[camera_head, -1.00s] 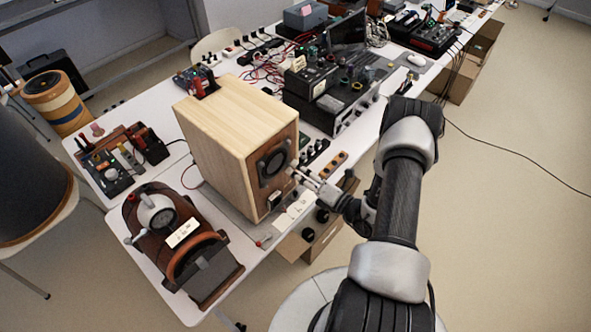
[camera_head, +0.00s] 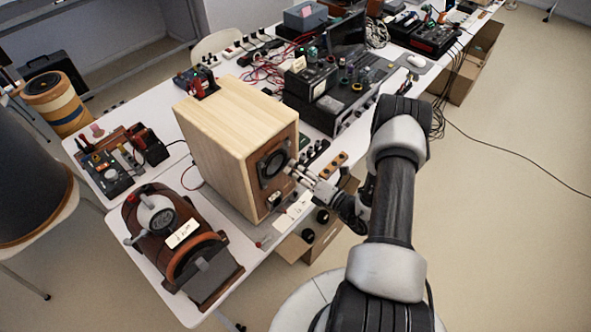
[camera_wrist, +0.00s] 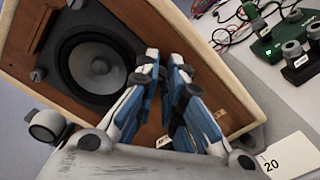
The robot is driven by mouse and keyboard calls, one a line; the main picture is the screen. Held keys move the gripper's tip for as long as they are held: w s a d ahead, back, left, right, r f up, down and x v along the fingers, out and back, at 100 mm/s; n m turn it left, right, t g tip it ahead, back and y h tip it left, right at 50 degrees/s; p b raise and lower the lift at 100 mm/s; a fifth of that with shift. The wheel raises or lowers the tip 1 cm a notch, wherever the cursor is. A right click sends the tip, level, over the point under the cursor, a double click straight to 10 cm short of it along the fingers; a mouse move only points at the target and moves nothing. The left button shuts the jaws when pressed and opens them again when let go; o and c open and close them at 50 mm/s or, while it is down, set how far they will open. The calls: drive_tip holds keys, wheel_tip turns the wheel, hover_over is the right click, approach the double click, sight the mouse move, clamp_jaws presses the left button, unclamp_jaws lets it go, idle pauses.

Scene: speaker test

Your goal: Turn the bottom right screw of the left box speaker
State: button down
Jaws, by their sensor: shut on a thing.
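The wooden box speaker (camera_head: 228,128) stands on the white table, its brown front facing right toward my arm. Its round cone in a black frame shows large in the wrist view (camera_wrist: 95,62). Slotted screws sit at the frame's corners, one at the left (camera_wrist: 37,75) and one at the top (camera_wrist: 75,4). My gripper (camera_wrist: 165,68) has its blue-padded fingers closed together at the frame's right corner, on the bottom right screw, which the fingertips mostly hide. In the head view my gripper (camera_head: 291,168) reaches the speaker's front from the right.
A card marked 20 (camera_wrist: 284,158) lies near the speaker's base. The floor at the right is mostly clear.

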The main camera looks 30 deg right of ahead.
drive_tip(key=shift+m, duration=0.5)
drive_tip(key=m, duration=1.8)
drive_tip(key=shift+m, duration=0.3)
idle(0.3)
drive_tip(key=c, duration=1.7)
unclamp_jaws()
drive_tip(key=shift+o, duration=0.2)
